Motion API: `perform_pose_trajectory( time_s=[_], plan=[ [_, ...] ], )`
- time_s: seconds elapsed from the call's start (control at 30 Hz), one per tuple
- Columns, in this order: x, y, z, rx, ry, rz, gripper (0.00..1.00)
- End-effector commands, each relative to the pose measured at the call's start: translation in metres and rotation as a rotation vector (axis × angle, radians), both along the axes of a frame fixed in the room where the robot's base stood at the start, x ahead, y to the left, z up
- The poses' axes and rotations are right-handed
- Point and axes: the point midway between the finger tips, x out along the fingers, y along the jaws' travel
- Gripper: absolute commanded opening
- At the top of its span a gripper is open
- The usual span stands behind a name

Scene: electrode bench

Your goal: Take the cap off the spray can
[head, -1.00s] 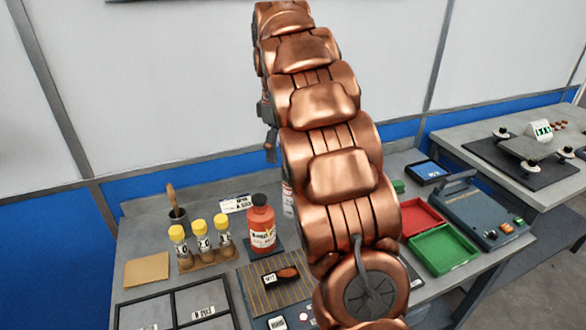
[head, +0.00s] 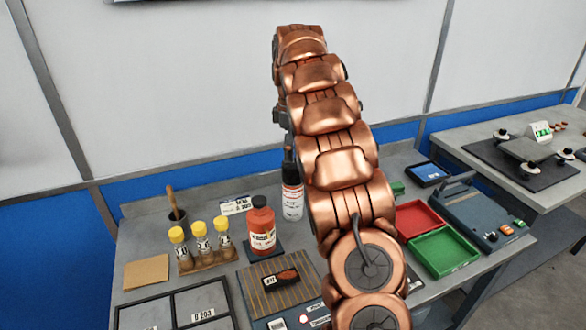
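The spray can (head: 292,203) is white with dark print and a red band, and stands upright at the back of the bench, just left of my arm. Its top looks dark. My gripper (head: 289,148) hangs down from the arm's far end, directly above the can in this view. It is small and dark here, and partly blends with the can's dark top. I cannot tell whether it touches the cap or whether its fingers are open or shut.
An orange bottle (head: 262,228) stands close left of the can. Several yellow-capped jars (head: 200,232) sit in a wooden rack further left. A red tray (head: 416,219), a green tray (head: 443,250) and a blue-grey device (head: 476,217) lie right of my arm.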

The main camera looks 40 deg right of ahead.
Motion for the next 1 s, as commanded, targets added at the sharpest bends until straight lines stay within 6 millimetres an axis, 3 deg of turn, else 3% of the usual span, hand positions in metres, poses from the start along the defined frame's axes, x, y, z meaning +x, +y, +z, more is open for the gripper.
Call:
perform_pose_trajectory(
  time_s=[0.33,0.8,1.0],
  plan=[
    [-0.003,0.0,-0.01,-0.001,-0.002,-0.001,0.96],
    [-0.008,-0.001,-0.051,0.001,-0.001,0.0,0.96],
    [-0.008,-0.001,-0.053,0.0,-0.003,0.0,0.96]
  ],
)
